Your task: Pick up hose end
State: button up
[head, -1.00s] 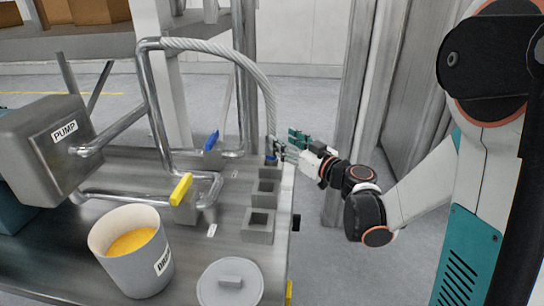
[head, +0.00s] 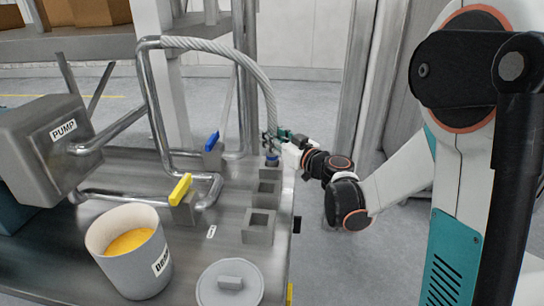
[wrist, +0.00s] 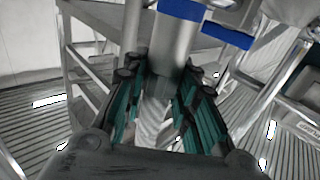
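The grey braided hose (head: 259,78) arches from the metal pipe down to its end over a small holder at the table's right edge. A blue band (head: 272,158) shows at the bottom of the hose end. My gripper (head: 273,138) is at the hose end, just above the blue band. In the wrist view, the smooth grey hose end (wrist: 172,48) lies between my teal finger pads (wrist: 160,105). The fingers stand apart on both sides of it, and I see no firm closing. Contact is hard to judge.
Two empty square holders (head: 259,226) stand in front of the hose end. A blue-handled valve (head: 212,142) and a yellow-handled valve (head: 181,190) are to the left. A bucket of orange liquid (head: 128,262) and a round lid (head: 230,286) are nearer. A post (head: 357,90) stands right.

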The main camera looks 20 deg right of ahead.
grip_shut()
jog(key=shift+r, duration=0.1)
notch_tip(320, 180, up, 25)
jog(key=p, duration=1)
jog(key=shift+r, duration=0.2)
jog(key=shift+f, duration=0.15)
